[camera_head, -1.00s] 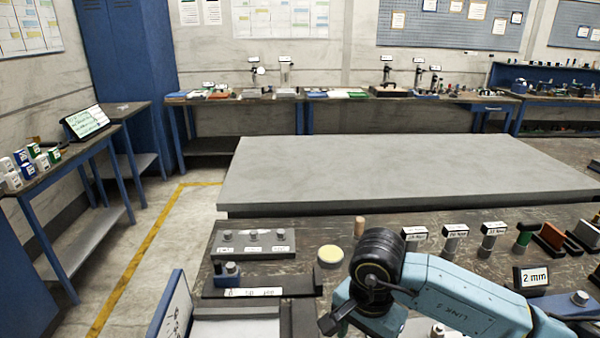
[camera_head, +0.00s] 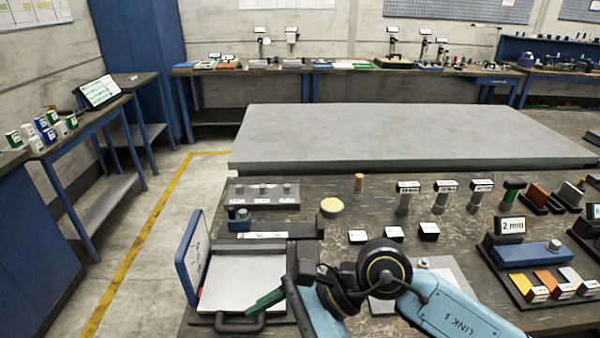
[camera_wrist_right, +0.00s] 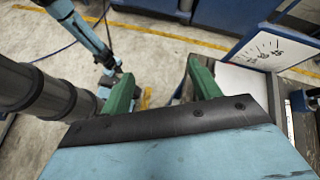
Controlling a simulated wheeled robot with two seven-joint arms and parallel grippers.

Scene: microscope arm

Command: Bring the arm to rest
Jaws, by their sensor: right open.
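My right arm (camera_head: 455,308) comes in low from the right in the head view and bends at a black joint.
Labelled blocks (camera_head: 393,234), cylinders and holders crowd the bench (camera_head: 330,215). A bare grey slab (camera_head: 400,135) lies beyond. Open floor is left.

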